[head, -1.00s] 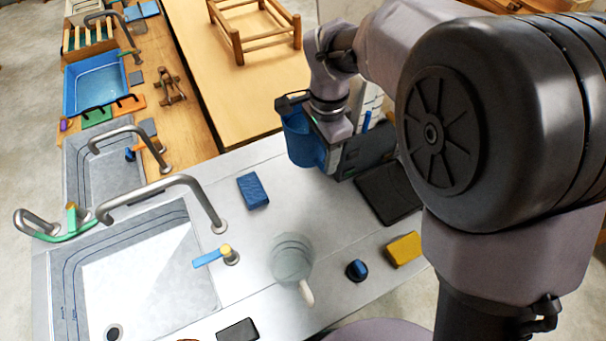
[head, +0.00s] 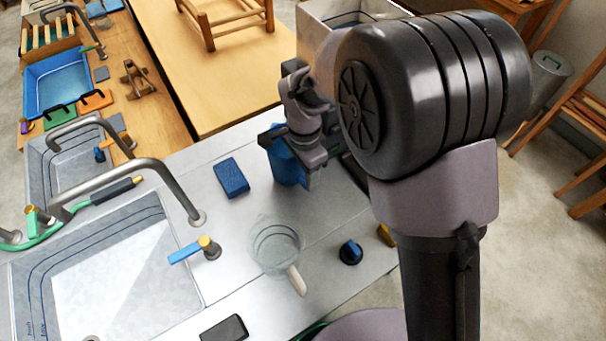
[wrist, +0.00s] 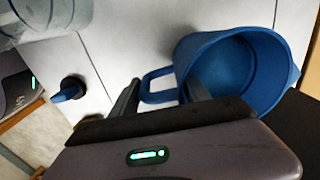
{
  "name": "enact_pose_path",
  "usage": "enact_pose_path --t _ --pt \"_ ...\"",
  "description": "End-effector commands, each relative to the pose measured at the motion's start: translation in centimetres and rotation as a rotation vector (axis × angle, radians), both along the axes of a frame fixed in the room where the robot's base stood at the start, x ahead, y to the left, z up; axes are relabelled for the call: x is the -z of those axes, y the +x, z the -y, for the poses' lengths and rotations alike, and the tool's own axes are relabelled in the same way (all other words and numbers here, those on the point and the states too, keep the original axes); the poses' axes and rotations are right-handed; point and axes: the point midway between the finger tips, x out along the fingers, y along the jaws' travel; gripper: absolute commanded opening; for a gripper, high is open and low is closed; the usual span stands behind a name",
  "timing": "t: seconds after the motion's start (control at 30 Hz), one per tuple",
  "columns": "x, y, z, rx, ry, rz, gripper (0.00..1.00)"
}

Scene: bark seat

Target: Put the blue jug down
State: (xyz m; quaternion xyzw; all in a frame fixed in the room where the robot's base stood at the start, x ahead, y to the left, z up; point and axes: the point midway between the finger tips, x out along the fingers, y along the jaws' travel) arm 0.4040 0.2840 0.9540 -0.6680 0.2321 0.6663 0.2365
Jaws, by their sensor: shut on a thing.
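The blue jug (head: 288,163) is upright at the far part of the grey counter, right of the blue sponge (head: 231,177). In the wrist view the jug (wrist: 255,42) shows its open mouth and hollow inside, with its handle toward my gripper (wrist: 163,90). The fingers are shut on the handle. In the head view my gripper (head: 312,172) is at the jug's right side and hides part of it. I cannot tell whether the jug's base touches the counter.
A clear measuring jug (head: 274,245) stands nearer on the counter, beside a blue knob-like object (head: 350,252). A sink with a tap (head: 150,170) is at the left. A dark mat (wrist: 297,120) lies right of the blue jug. Counter between sponge and clear jug is bare.

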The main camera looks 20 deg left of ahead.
Motion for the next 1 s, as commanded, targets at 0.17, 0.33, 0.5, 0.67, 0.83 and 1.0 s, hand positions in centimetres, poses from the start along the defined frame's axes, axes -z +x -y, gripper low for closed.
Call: enact_pose_path --t 0.17,0.33,0.5,0.67,0.83,1.0 --pt "0.1 0.1 -0.1 0.001 0.003 0.003 0.0" --pt "0.5 0.1 -0.1 0.0 0.002 0.003 0.0" --pt "0.4 0.0 0.0 0.0 0.002 0.001 0.76" --pt "0.4 0.0 0.0 0.0 0.002 0.001 0.76" --pt "-0.9 0.1 -0.1 0.0 0.002 0.003 0.76" --pt "-5.8 0.1 -0.1 0.001 0.003 0.005 0.76"
